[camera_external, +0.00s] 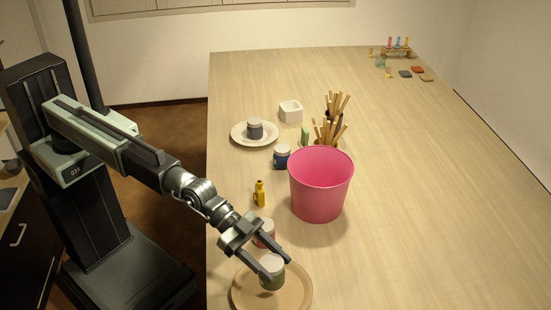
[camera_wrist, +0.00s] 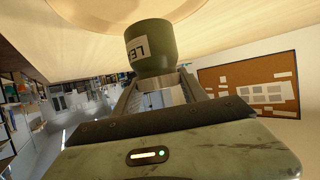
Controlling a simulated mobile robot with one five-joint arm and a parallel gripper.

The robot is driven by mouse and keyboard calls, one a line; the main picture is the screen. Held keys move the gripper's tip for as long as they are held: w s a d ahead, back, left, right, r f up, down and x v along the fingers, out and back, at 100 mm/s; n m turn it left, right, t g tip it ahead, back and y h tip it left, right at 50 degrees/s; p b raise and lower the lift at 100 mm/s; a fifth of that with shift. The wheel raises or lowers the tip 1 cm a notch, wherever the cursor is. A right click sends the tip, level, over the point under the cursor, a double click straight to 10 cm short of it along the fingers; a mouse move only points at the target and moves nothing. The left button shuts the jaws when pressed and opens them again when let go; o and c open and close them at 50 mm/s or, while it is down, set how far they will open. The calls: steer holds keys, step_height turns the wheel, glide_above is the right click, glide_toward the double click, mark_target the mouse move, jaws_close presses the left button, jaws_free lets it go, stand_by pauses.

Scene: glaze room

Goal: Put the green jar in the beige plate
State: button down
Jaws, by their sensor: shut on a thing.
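The green jar (camera_external: 271,281) has a pale lid and sits between the fingers of my gripper (camera_external: 274,268), which is shut on it. The jar is over the beige plate (camera_external: 240,295) at the table's near left edge. I cannot tell whether its base touches the plate. In the wrist view the green jar (camera_wrist: 150,47) shows close up with a white label, held at the ends of the fingers (camera_wrist: 158,85). The pale round surface of the plate (camera_wrist: 60,30) spreads behind it.
A pink-labelled jar (camera_external: 264,230) stands just behind my gripper. A yellow bottle (camera_external: 259,193), a pink bucket (camera_external: 320,190), a blue jar (camera_external: 282,157) and a white plate (camera_external: 236,135) holding a dark jar (camera_external: 255,130) are farther back.

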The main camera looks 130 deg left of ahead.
step_height(320, 180, down, 5)
steer(key=b, duration=0.4)
steer(key=shift+r, duration=0.15)
steer(key=c, duration=0.6)
jaws_free()
steer(key=shift+s+r+p, duration=0.1)
steer(key=shift+r+p, duration=0.05)
steer(key=shift+p, duration=0.15)
steer(key=p+v, duration=0.4)
steer(key=v, duration=0.7)
steer(key=shift+s, duration=0.4)
